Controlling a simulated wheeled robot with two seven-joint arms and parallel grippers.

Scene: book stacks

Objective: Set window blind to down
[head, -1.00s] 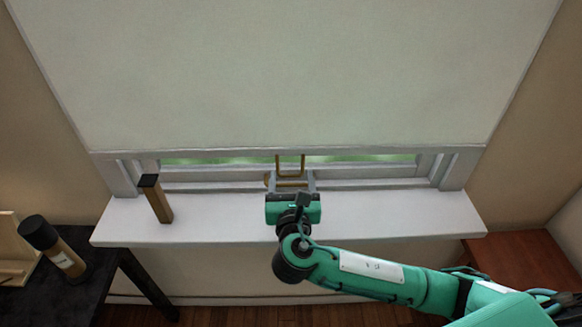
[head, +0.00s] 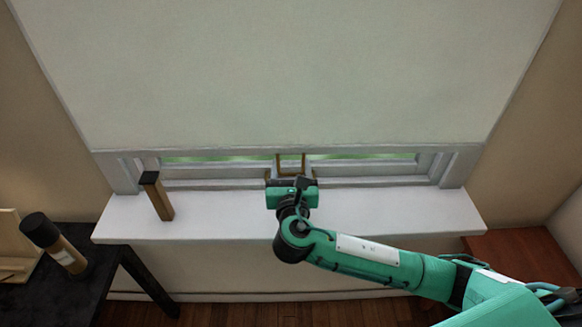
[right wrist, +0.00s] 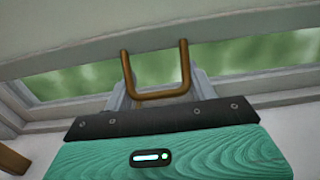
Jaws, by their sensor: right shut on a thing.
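The window blind (head: 300,80) is a pale sheet covering most of the window, with its bottom bar (head: 220,151) above the sill. A strip of green outside shows below the bar. A brass U-shaped pull (head: 291,158) hangs from the middle of the bar; it also shows in the right wrist view (right wrist: 155,94). My right gripper (head: 291,174) is shut on the pull, with a grey finger at each side of it in the right wrist view (right wrist: 158,90). My left gripper is out of view.
The white window sill (head: 390,212) runs below the window. A brown block with a dark top (head: 160,198) stands on its left part. A black table (head: 100,265) at left holds a dark-capped bottle (head: 62,250). A reddish-brown surface (head: 520,250) lies at right.

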